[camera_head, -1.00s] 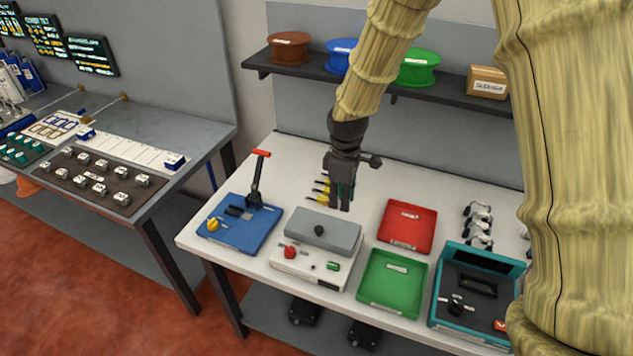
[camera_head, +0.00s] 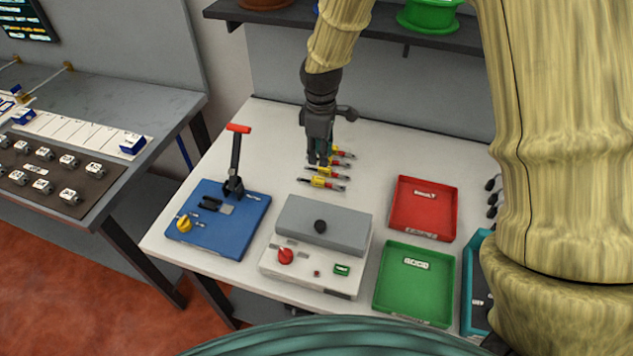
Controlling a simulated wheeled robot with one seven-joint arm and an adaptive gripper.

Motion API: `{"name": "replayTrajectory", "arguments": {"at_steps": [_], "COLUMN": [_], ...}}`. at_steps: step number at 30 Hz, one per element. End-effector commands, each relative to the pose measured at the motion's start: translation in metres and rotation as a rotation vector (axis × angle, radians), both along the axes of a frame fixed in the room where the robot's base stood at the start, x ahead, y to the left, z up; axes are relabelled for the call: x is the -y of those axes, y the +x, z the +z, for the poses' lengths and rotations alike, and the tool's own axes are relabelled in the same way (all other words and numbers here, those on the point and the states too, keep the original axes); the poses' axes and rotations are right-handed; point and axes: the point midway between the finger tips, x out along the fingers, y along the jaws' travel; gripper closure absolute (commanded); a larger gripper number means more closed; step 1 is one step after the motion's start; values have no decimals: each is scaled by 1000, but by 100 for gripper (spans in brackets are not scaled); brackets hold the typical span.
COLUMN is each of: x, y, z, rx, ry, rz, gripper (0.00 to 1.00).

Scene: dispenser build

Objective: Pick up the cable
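Several short cable pieces, yellow with red and grey ends, lie in a row on the white table. The nearest cable (camera_head: 325,183) and the one behind it (camera_head: 328,172) show clearly. Farther ones (camera_head: 341,153) are partly hidden behind my gripper. My gripper (camera_head: 318,162) is dark and points down at the left part of the row, its tips overlapping the cables in the picture. I cannot tell whether it touches any. The fingers look close together, but whether they are open or shut is unclear.
In front stand a blue lever fixture (camera_head: 240,225), a grey-and-white box (camera_head: 310,270) with a red knob, a red tray (camera_head: 423,209) and a green tray (camera_head: 414,285). A shelf (camera_head: 400,32) with spools runs behind.

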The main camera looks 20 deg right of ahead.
Motion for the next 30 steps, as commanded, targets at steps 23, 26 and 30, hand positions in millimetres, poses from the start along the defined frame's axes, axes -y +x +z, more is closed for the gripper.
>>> {"name": "replayTrajectory", "arguments": {"at_steps": [23,26,30], "x": [1,0,0], "y": [0,1,1], "z": [-59,-62,-72], "rx": [0,-1,-4], "ry": [0,0,0], "rz": [-1,-1,-2], "gripper": [73,73,73]}}
